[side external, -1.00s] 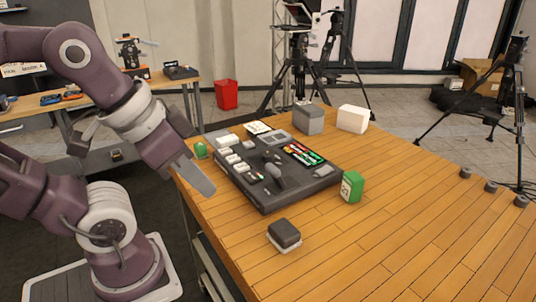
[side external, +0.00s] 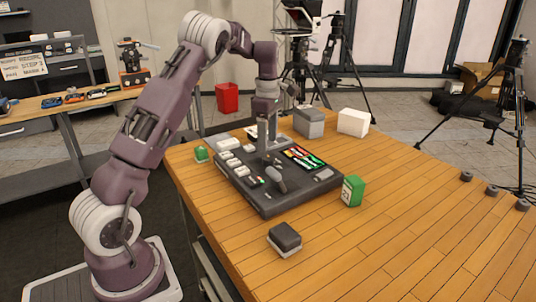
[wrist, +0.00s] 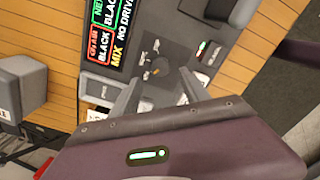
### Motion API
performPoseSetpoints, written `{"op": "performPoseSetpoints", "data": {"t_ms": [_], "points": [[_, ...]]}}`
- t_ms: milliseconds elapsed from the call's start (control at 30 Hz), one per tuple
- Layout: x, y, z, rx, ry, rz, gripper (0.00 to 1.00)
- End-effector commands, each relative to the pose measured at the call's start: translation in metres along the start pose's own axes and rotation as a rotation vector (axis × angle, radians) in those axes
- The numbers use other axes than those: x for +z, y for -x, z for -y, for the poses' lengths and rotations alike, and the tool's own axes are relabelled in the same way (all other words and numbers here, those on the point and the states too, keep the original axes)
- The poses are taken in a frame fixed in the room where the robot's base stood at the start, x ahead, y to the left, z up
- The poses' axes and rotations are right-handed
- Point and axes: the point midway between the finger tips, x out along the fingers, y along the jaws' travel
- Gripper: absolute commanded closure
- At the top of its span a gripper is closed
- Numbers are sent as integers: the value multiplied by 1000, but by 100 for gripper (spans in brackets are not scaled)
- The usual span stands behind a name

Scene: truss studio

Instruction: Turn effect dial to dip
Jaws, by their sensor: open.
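The dark console (side external: 312,192) lies on the wooden table. In the wrist view, the effect dial (wrist: 157,68) is a small dark round knob on the console (wrist: 180,22) with pale labels around it, too small to read. My gripper (side external: 265,150) points straight down over the middle of the console. In the wrist view my gripper (wrist: 160,82) is open, and its two fingers frame the dial area without visibly touching the knob. In the side view the dial is hidden by the gripper. The dial's setting cannot be read.
A grey lever (side external: 277,179) stands near the dial. The lit colour display (side external: 304,157) is beyond, and pale buttons (side external: 232,163) line the left. A green block (side external: 353,190), a dark block (side external: 285,236), a grey box (side external: 308,121) and a white box (side external: 353,121) stand around the console.

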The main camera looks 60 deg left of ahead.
Motion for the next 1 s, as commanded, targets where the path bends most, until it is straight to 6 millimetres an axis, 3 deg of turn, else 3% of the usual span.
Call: {"op": "performPoseSetpoints", "data": {"t_ms": [100, 267, 567, 867, 1000], "points": [[0, -25, 1, -4, -1, 1, 46], [0, -49, 1, -3, -3, 1, 46], [1, -56, 1, 1, -6, 1, 46], [1, -55, 1, 1, -6, 1, 100], [1, -55, 1, 1, -9, 1, 100]]}}
